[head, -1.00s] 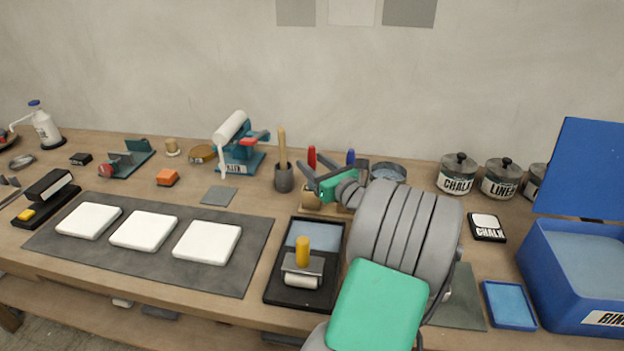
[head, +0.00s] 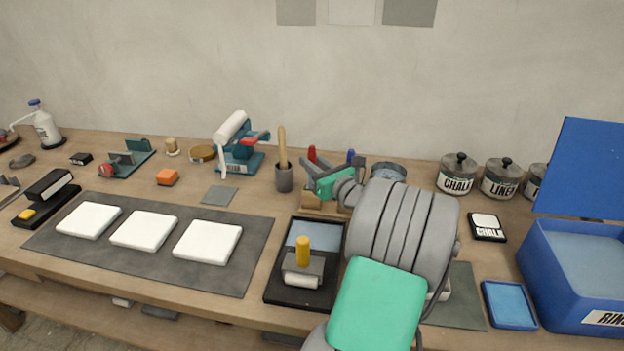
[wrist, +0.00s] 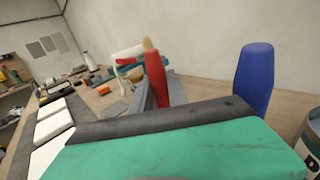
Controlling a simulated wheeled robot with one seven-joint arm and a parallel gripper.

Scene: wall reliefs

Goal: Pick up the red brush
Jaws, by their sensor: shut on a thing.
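The red brush (head: 312,153) stands upright at the back middle of the bench, in a wooden holder (head: 311,201). In the wrist view its red handle (wrist: 155,78) rises between my gripper's fingers, and its lower part is hidden. My gripper (head: 310,166) is shut on the red handle. A blue-handled brush (head: 351,156) stands just to the right, outside the fingers; it shows large in the wrist view (wrist: 254,78).
A grey cup with a wooden-handled tool (head: 284,177) stands close left of my gripper. A round tin (head: 388,172) is close right. Chalk and liner jars (head: 457,174) stand further right.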

